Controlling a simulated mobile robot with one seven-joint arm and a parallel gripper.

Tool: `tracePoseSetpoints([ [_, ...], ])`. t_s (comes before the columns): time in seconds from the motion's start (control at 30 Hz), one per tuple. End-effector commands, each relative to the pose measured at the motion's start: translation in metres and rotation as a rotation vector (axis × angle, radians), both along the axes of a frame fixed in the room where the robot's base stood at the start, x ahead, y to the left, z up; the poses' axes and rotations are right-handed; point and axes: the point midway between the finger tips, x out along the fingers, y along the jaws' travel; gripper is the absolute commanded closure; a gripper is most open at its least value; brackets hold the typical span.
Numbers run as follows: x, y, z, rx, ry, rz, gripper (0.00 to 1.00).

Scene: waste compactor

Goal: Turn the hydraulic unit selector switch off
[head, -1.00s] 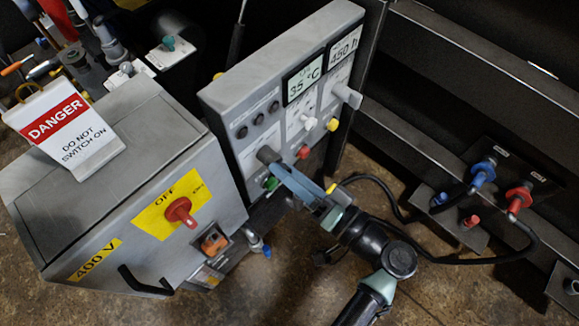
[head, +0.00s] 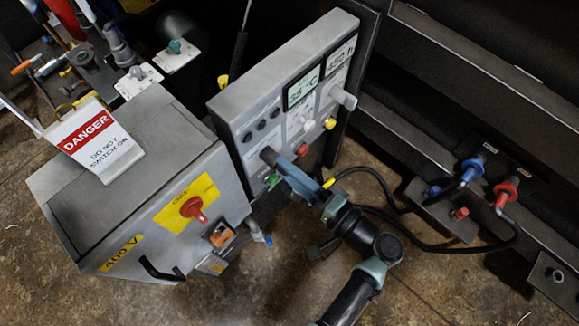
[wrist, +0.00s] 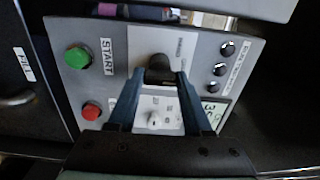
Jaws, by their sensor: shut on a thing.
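The grey control panel (head: 232,120) stands at centre in the head view. A black knob (head: 267,154) sticks out of its lower left part, and I take it for the selector switch. My gripper (head: 275,163) reaches it from the lower right, its blue fingers shut on the knob. In the wrist view the black knob (wrist: 159,64) sits between the two fingertips (wrist: 160,76). Its pointer and most of its label are hidden, so its setting cannot be read. A green button (wrist: 78,57) by a START label and a red button (wrist: 91,111) are to the left there.
The panel also carries a pale knob (head: 301,123), a grey knob (head: 344,97) and a yellow button (head: 330,124). A grey cabinet (head: 120,140) with a red switch (head: 194,208) and DANGER sign (head: 95,137) stands left. Black hoses (head: 470,249) run at right.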

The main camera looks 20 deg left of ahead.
Motion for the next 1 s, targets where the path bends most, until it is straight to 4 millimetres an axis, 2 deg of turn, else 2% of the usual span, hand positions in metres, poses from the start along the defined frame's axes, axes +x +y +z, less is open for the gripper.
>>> tracePoseSetpoints([
  [0.43,0.0,-0.0005,-0.0003,0.004,0.012,-0.001,1.0],
  [0.47,0.0,-0.0005,-0.0003,0.004,0.012,-0.001,0.48],
  [0.6,0.0,-0.0004,-0.0003,0.004,0.011,-0.001,0.23],
  [0.63,0.0,-0.0004,-0.0003,0.004,0.011,-0.001,0.2],
  [1.0,0.0,-0.0001,-0.0002,0.004,0.011,0.0,0.2],
])
